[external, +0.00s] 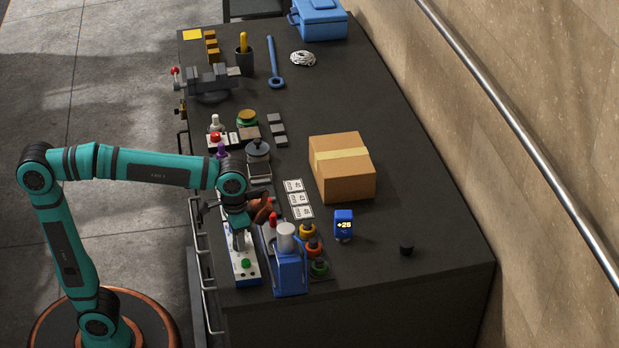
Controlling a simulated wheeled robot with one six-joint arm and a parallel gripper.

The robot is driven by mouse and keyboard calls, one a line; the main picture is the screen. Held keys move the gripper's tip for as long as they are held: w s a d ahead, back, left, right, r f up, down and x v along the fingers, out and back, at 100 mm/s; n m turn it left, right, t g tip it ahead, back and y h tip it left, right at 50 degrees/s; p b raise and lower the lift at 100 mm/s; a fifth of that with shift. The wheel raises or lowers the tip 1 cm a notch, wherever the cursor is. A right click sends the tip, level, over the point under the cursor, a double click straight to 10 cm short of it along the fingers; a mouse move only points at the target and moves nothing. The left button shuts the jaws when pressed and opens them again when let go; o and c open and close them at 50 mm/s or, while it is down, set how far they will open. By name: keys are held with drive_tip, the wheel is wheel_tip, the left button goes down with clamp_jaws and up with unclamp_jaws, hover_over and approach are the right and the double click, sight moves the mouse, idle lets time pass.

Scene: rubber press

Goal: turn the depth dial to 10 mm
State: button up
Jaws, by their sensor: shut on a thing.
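A narrow white control panel with a blue edge (246,276) lies at the front left of the bench. A green button (246,264) shows at its near end. My gripper (240,243) points down onto the panel behind this button. It is shut on a small part there, which by its place is the depth dial; the jaws hide it, and its marks and setting cannot be read. The blue press (289,274) with a pale cylinder (287,234) on top stands just right of the panel, close to my gripper.
Orange and green round pieces (312,249) stand right of the press. A blue meter (343,225) reads +26. A cardboard box (342,168), white cards (298,198) and a vise (212,80) stand farther back.

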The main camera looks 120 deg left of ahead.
drive_tip(key=shift+m, duration=0.3)
drive_tip(key=m, duration=0.4)
drive_tip(key=shift+w+m, duration=0.1)
drive_tip(key=shift+m, duration=0.3)
drive_tip(key=m, duration=0.5)
drive_tip(key=shift+m, duration=0.7)
drive_tip(key=o, duration=1)
drive_tip(key=shift+c, duration=0.2)
drive_tip(key=shift+r, duration=0.15)
wheel_tip(320, 180, up, 17)
drive_tip(key=a, duration=0.1)
drive_tip(key=shift+w+d, duration=0.1)
